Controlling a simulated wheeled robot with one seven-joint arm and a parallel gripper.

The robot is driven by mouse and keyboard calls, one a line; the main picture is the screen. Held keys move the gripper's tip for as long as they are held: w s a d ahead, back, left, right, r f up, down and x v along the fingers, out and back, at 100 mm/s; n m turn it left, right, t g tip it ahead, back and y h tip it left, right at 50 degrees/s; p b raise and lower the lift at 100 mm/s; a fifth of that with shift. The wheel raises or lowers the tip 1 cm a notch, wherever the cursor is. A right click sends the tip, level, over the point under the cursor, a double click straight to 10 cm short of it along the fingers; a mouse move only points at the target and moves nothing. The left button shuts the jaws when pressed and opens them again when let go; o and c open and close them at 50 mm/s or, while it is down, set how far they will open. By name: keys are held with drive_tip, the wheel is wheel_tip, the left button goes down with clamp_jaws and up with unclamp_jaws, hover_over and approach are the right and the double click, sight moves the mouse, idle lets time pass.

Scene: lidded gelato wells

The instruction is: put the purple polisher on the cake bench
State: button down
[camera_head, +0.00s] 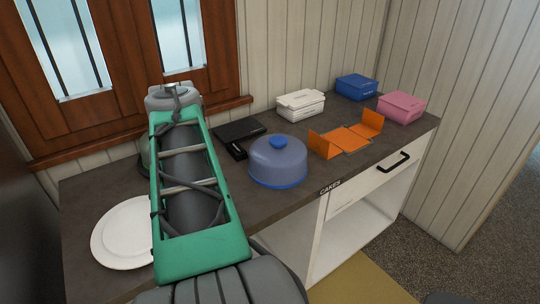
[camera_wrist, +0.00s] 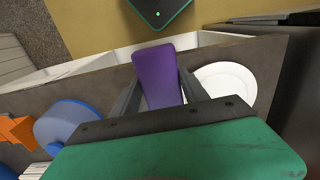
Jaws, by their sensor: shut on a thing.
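The purple polisher (camera_wrist: 158,78) is between the two fingers of my gripper (camera_wrist: 152,92) in the wrist view, and the gripper is shut on it. In the wrist view it appears over the bench's front edge area; its height above the bench I cannot tell. The cake bench (camera_head: 290,208) is the dark-topped counter with a "CAKES" label on its front edge. In the head view my arm hides the gripper and the polisher. The bench top also shows in the wrist view (camera_wrist: 125,92).
A white plate (camera_head: 108,240) lies at the bench's left end. A blue domed cover (camera_head: 278,165), a black scale (camera_head: 240,131), an open orange box (camera_head: 345,140), a white box (camera_head: 300,104), a blue box (camera_head: 356,87) and a pink box (camera_head: 401,107) stand to the right.

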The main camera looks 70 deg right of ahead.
drive_tip(key=shift+s+d+f, duration=0.15)
drive_tip(key=shift+s+d, duration=0.2)
drive_tip(key=shift+d, duration=0.05)
drive_tip(key=w+d+f+p, duration=0.1)
drive_tip(key=d+f, duration=0.2)
drive_tip(key=d, duration=0.1)
drive_tip(key=w+d+f+p, duration=0.1)
drive_tip(key=d+f, duration=0.2)
drive_tip(key=d, duration=0.1)
drive_tip(key=w+d+f+p, duration=0.1)
drive_tip(key=w+d+f, duration=0.1)
drive_tip(key=d+f, duration=0.2)
drive_tip(key=shift+d, duration=0.55)
drive_tip(key=shift+f, duration=1.35)
drive_tip(key=shift+f, duration=0.1)
drive_tip(key=shift+f, duration=0.15)
drive_tip(key=c, duration=0.6)
unclamp_jaws()
